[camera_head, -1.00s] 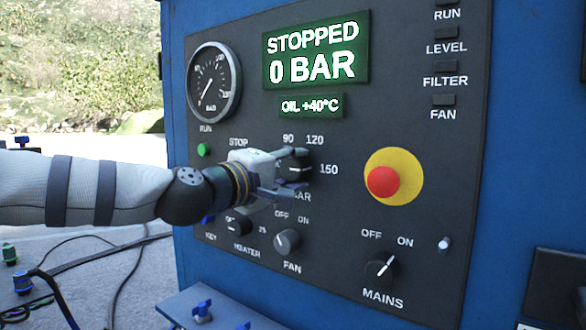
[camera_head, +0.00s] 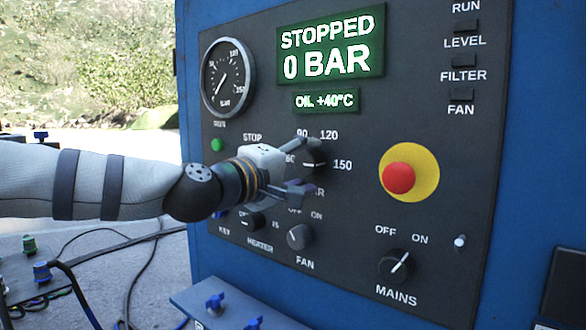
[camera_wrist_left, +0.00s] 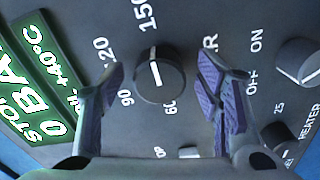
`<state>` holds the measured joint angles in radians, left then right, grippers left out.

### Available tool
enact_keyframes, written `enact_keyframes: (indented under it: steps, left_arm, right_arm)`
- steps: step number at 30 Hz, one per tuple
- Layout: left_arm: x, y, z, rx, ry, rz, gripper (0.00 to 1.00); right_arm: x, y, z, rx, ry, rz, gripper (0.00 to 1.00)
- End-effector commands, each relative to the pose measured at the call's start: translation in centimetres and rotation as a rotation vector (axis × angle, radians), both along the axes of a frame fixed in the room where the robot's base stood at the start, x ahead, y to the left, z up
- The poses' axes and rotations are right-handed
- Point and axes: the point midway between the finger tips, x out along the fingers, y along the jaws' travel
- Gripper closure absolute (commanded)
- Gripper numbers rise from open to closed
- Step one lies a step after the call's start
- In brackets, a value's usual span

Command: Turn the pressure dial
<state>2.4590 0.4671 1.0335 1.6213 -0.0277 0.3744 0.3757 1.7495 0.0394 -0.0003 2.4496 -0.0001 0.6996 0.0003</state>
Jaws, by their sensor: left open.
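The pressure dial (camera_head: 315,157) is a round black knob on the dark control panel, ringed by pressure numbers such as 90, 120 and 150. It also shows in the left wrist view (camera_wrist_left: 160,76), with a white line across its face along the side of 150. My left gripper (camera_head: 302,170) is at the dial from the left, partly hiding it and its labels in the head view. In the left wrist view its open fingers (camera_wrist_left: 163,88) stand one on each side of the dial, with gaps visible. The display (camera_head: 332,50) reads STOPPED, 0 BAR. My right gripper is not in view.
A heater knob (camera_head: 250,221) and a fan knob (camera_head: 299,236) sit below my left gripper. A red emergency button (camera_head: 399,178) on a yellow disc is to the right, above the mains switch (camera_head: 393,265). A blue ledge (camera_head: 235,310) juts out below.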

Motion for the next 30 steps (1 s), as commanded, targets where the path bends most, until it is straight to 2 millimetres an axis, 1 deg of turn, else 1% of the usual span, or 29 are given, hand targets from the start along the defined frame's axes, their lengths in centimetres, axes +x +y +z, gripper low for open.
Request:
enact_keyframes:
  steps: [6,9,12,16,24,25,26,28,29,30]
  left_arm:
    - [-4.8,3.6,0.2,-0.003,-0.001,0.001,0.41]
    - [-6.7,4.9,0.1,-0.003,-0.002,0.001,0.41]
    - [-8.0,5.9,0.1,-0.001,-0.002,0.000,0.41]
    - [-8.8,6.4,0.0,-0.001,-0.001,0.001,0.41]
    - [-8.8,6.4,-0.1,0.002,0.002,0.001,0.41]
    - [-8.8,6.3,-0.6,0.008,0.009,-0.001,0.41]
    - [-8.8,6.1,-1.5,0.019,0.021,-0.002,0.41]
    - [-8.8,5.5,-5.4,0.071,0.079,-0.010,0.41]
    - [-9.0,5.2,-7.8,0.103,0.114,-0.016,0.41]
    - [-9.4,4.9,-11.5,0.155,0.169,-0.025,0.41]
  right_arm:
    - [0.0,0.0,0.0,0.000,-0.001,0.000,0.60]
    - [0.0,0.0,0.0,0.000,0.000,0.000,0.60]
    - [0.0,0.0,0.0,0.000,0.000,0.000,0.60]
    - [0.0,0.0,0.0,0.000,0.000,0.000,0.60]
    - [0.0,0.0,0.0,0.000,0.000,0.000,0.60]
    - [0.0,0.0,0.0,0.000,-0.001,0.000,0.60]
    - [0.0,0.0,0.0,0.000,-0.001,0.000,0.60]
    - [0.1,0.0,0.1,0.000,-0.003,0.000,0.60]
    - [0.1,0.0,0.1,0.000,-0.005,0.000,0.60]
    - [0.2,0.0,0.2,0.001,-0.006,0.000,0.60]
